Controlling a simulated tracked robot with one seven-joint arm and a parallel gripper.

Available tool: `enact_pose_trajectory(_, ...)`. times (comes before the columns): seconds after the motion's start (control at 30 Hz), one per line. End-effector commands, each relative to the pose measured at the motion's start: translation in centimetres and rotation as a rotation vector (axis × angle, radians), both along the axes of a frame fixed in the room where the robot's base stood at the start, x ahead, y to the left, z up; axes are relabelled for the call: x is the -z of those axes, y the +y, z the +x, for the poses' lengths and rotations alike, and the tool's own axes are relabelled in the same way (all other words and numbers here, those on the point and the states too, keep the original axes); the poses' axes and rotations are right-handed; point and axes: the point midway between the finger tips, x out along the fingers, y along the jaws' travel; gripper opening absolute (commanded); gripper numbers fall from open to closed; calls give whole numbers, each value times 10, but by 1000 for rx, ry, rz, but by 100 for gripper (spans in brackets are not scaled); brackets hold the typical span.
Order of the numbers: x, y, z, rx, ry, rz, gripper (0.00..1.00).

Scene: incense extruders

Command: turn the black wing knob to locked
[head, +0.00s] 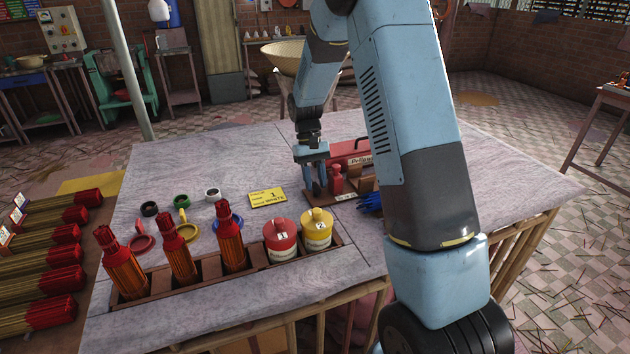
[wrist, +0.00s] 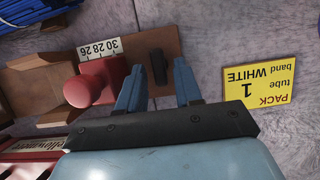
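The black wing knob (wrist: 158,67) is a narrow dark bar on a brown wooden base (wrist: 150,45). In the wrist view it stands nearly upright in the picture, tilted slightly. My gripper (wrist: 158,78) is open, with one blue finger on each side of the knob and a visible gap to both. Whether the fingertips are down at knob height I cannot tell. A red block with a round knob (wrist: 95,82) sits left of the fingers, beside a white scale marked 30, 28, 26 (wrist: 99,48). In the head view my gripper (head: 316,187) points down over the device and hides the wing knob.
A yellow card reading PACK 1 tube band WHITE (wrist: 257,83) lies right of the gripper. A red labelled box (head: 350,153) stands behind the device; blue items (head: 371,202) lie beside it. A wooden rack (head: 205,268) in front holds red-topped tubes and two jars.

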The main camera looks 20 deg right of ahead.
Motion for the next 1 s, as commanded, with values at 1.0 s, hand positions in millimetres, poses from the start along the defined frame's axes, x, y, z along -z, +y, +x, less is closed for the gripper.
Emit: enact_pose_trajectory(1.0, -103, 4, 43, 0, 0, 0, 40)
